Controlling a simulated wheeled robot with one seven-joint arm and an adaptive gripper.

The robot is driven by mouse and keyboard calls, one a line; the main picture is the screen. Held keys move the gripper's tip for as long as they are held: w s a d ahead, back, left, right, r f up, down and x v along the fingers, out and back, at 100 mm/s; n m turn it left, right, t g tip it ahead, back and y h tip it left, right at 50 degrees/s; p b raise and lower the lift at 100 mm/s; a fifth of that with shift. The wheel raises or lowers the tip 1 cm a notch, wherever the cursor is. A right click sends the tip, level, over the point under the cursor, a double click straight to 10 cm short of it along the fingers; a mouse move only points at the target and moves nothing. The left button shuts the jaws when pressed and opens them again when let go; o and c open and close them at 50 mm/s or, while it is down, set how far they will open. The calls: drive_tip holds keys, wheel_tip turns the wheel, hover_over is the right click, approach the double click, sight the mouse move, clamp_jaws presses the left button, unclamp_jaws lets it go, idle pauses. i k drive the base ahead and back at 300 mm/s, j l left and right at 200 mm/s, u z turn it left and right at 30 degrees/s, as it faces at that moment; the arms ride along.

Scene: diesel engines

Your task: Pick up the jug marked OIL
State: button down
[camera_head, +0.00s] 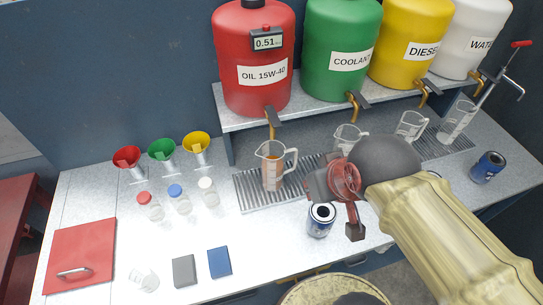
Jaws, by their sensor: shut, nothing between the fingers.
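A clear jug (272,172) with a handle on its right and an orange-brown tint stands upright on the slotted drip tray (249,194), under the tap of the red OIL 15W-40 tank (252,92). Any lettering on the jug is too small to read. My gripper (355,231) is shut and empty, to the right of the jug and apart from it in the picture, pointing down over the bench. It partly hides the tray and the area behind it.
Other clear jugs (410,126) stand under the green, yellow and white tanks. A blue-and-white can (321,219) stands in front of the jug, near my gripper. Funnels (162,151), capped bottles (180,202) and a red plate (80,249) are on the left.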

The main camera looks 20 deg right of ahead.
sight(272, 154)
drive_tip(key=l+u, duration=0.25)
drive_tip(key=l, duration=0.25)
drive_tip(key=k+l+u, duration=0.1)
drive_tip(key=l+u, duration=0.15)
drive_tip(key=l, duration=0.2)
drive_tip(key=k+l+u, duration=0.1)
drive_tip(key=l+u, duration=0.15)
drive_tip(key=l, duration=0.25)
